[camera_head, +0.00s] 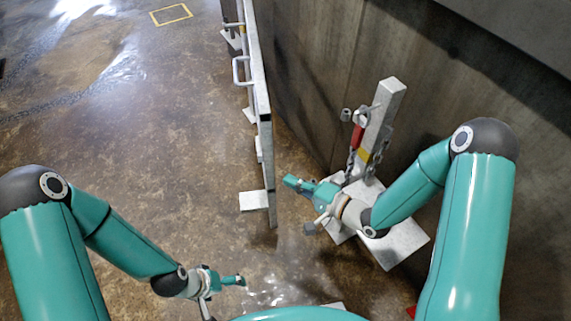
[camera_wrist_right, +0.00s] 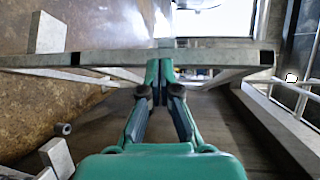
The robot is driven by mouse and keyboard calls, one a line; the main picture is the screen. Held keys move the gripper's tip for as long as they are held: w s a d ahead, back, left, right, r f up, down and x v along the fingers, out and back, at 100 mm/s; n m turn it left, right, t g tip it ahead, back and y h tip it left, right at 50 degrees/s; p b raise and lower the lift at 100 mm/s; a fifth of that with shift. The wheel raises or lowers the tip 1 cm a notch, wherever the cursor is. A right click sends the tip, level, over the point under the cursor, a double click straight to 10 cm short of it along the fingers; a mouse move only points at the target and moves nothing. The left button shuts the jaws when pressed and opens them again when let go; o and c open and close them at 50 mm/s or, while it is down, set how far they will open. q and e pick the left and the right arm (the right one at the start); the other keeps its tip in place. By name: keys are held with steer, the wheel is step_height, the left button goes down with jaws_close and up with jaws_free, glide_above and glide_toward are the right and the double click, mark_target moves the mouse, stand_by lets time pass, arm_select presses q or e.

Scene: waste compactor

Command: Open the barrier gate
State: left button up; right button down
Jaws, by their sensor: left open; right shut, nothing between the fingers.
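The grey metal barrier gate (camera_head: 262,105) stands nearly edge-on in the head view, running away from me and apart from the latch post (camera_head: 383,115). In the right wrist view, a gate rail (camera_wrist_right: 215,58) crosses the picture. My right gripper (camera_head: 291,181) is between the gate's near end and the post. It is shut and empty; its fingertips (camera_wrist_right: 165,70) overlap the rail in the right wrist view, and I cannot tell whether they touch. My left gripper (camera_head: 227,295) is open and empty, low over the floor, nearer to me than the gate.
The post's white base plate (camera_head: 405,243) lies on the floor, and chains and a red piece (camera_head: 357,136) hang at the post. A dark wall (camera_head: 320,70) runs behind it. The concrete floor (camera_head: 130,130) left of the gate is clear.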

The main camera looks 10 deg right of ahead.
steer(key=w+d+t+y+b, duration=0.1)
steer(key=d+b, duration=0.2)
steer(key=d, duration=0.3)
arm_select(q)
step_height(320, 180, down, 5)
steer(key=shift+r, duration=0.2)
arm_select(e)
steer(key=x, duration=0.9)
steer(key=shift+w+a+n, duration=0.2)
steer(key=shift+a+n, duration=0.1)
steer(key=shift+f, duration=0.1)
